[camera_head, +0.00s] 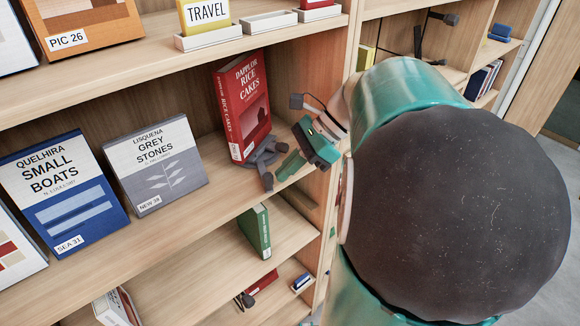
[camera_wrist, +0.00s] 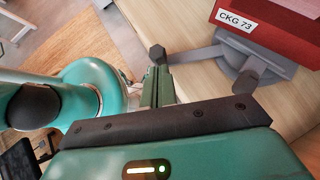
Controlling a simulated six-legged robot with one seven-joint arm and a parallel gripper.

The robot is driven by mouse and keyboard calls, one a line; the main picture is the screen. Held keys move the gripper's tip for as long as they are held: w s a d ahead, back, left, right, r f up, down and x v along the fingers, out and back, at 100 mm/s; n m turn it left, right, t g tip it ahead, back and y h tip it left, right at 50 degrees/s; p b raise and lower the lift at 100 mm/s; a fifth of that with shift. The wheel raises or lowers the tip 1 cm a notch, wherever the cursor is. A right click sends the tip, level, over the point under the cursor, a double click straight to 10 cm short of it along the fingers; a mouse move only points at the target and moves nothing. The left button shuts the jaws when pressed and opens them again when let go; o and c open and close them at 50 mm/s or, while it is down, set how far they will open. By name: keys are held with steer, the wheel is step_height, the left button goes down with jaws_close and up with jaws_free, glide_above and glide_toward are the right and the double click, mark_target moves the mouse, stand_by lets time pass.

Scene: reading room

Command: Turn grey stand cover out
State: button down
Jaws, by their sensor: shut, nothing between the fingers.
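A red book titled Dapplor Rice Cakes (camera_head: 255,105) stands upright on a grey stand (camera_head: 262,154) on the middle shelf. Its cover and a narrow spine at the left show in the head view. In the wrist view the red book (camera_wrist: 280,28) shows a CKG 73 label, and the grey stand (camera_wrist: 240,62) has a round base and arms with dark knobs. My gripper (camera_head: 281,172) is shut and empty at the stand's right, close to its knobbed arms. In the wrist view my gripper (camera_wrist: 157,78) is beside one knob; I cannot tell whether they touch.
A grey book, Grey Stones (camera_head: 155,165), and a blue book, Small Boats (camera_head: 64,195), stand left on the same shelf. A shelf upright (camera_head: 339,65) is close on the right. A green book (camera_head: 255,230) stands below. Bare shelf lies before the grey stand.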

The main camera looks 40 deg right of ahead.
steer(key=w+a+m+t+h, duration=0.1)
steer(key=a+m+t, duration=0.1)
steer(key=a, duration=0.3)
steer(key=shift+w+a+m, duration=0.35)
steer(key=shift+a+m, duration=0.05)
steer(key=shift+m, duration=0.1)
steer(key=shift+d, duration=0.1)
